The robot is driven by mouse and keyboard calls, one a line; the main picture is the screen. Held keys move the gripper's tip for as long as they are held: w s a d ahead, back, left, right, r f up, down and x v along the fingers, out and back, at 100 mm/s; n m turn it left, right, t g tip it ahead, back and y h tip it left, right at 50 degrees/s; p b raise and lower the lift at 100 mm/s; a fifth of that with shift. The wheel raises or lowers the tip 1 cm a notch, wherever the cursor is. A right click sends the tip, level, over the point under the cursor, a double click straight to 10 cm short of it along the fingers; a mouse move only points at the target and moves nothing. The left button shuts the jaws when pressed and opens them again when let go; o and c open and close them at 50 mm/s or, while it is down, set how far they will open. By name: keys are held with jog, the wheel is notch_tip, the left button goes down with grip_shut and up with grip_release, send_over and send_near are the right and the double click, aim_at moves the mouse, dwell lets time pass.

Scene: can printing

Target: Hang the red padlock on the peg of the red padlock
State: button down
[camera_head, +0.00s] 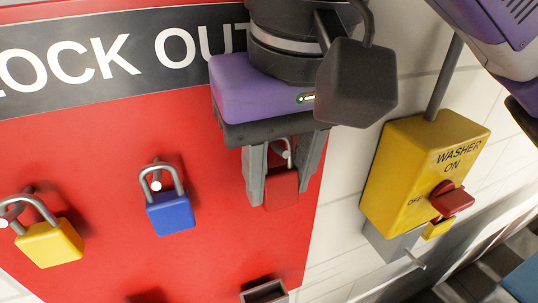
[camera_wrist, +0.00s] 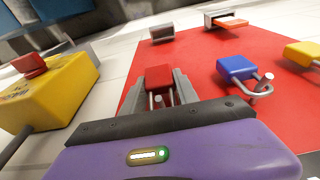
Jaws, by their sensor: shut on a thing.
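The red padlock (camera_head: 281,188) hangs upright, shackle up, in front of the right part of the red board, between the two fingers of my gripper (camera_head: 280,180). My gripper is shut on its body. In the wrist view the red padlock (camera_wrist: 159,77) shows between the fingertips (camera_wrist: 162,92). A white peg tip (camera_head: 285,154) shows at the grey shackle, partly hidden by the fingers. I cannot tell whether the shackle is fully around this peg or just in front of it.
A blue padlock (camera_head: 170,213) and a yellow padlock (camera_head: 50,242) hang on pegs to the left. A grey holder (camera_head: 264,292) is below on the board. A yellow washer switch box (camera_head: 420,175) with a red knob stands out from the white wall at right.

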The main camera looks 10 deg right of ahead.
jog(key=c, duration=0.9)
grip_release()
jog(key=shift+o, duration=0.2)
